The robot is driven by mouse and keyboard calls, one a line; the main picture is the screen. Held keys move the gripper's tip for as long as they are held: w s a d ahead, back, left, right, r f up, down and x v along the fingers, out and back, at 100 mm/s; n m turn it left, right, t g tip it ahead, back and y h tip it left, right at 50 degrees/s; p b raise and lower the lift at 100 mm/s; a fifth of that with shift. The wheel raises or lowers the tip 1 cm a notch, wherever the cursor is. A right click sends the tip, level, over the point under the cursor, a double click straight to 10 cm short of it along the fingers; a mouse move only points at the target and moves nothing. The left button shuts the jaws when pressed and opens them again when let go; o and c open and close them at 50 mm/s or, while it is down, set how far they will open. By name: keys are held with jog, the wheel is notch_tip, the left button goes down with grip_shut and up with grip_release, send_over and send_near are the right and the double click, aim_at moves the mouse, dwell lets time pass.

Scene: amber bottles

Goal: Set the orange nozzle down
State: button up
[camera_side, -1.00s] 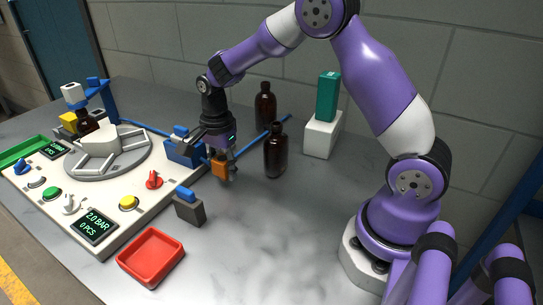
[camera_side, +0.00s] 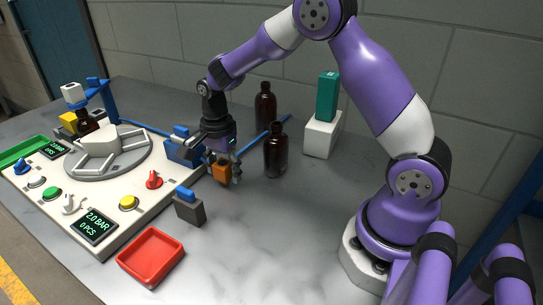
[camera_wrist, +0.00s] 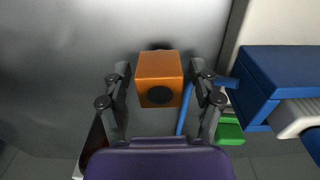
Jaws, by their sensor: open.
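The orange nozzle (camera_side: 221,173) is a small orange block that appears to stand on the grey table, right of the control panel. In the wrist view the nozzle (camera_wrist: 159,68) shows a dark round hole in its near face. My gripper (camera_side: 223,168) is open, pointing down around the nozzle. In the wrist view my gripper's fingers (camera_wrist: 160,78) are on either side of it, with a gap on each side. The nozzle's underside is hidden.
A blue fixture (camera_side: 180,152) on the panel (camera_side: 125,205) is close left of my gripper. An amber bottle (camera_side: 275,155) stands close right, with another (camera_side: 265,108) behind. A grey block with a blue top (camera_side: 188,207) and red tray (camera_side: 151,257) are in front.

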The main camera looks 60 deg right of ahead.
aim_at(222, 163)
notch_tip(222, 163, up, 11)
jog(key=shift+r, duration=0.15)
jog(key=s+a+r+n+t, duration=0.1)
jog(key=s+r+n+t, duration=0.1)
jog(key=s+n, duration=0.6)
jog(key=s+a+r+n+t, duration=0.2)
jog(key=s+n+t, duration=0.1)
jog(key=s+n, duration=0.4)
jog(key=n, duration=0.3)
jog(key=shift+s+r+t, duration=0.25)
jog(key=shift+s+t, duration=0.05)
jog(key=shift+s, duration=0.05)
